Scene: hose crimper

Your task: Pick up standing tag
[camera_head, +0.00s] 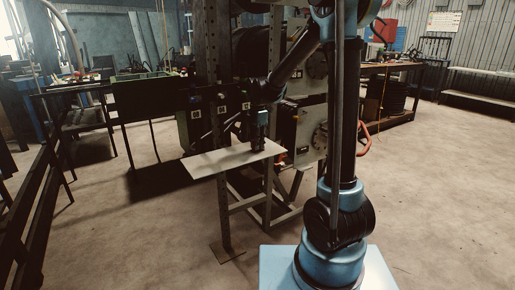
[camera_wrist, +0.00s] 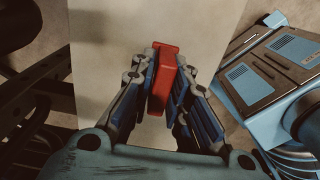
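The red tag (camera_wrist: 163,78) is a narrow red block, seen in the wrist view between the fingers over a pale board. My gripper (camera_wrist: 165,85) has its blue-padded fingers on both sides of the tag, close against it, and looks shut on it. In the head view my gripper (camera_head: 258,147) points straight down at the right part of the pale board (camera_head: 208,164). The tag cannot be made out there, hidden by the fingers or too small. Whether the tag touches the board cannot be told.
A dark upright post (camera_head: 224,205) stands at the board's front edge. A grey machine cabinet (camera_head: 309,135) is close right of the board. Dark rails (camera_head: 40,205) run along the left. The concrete floor (camera_head: 140,245) in front is clear.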

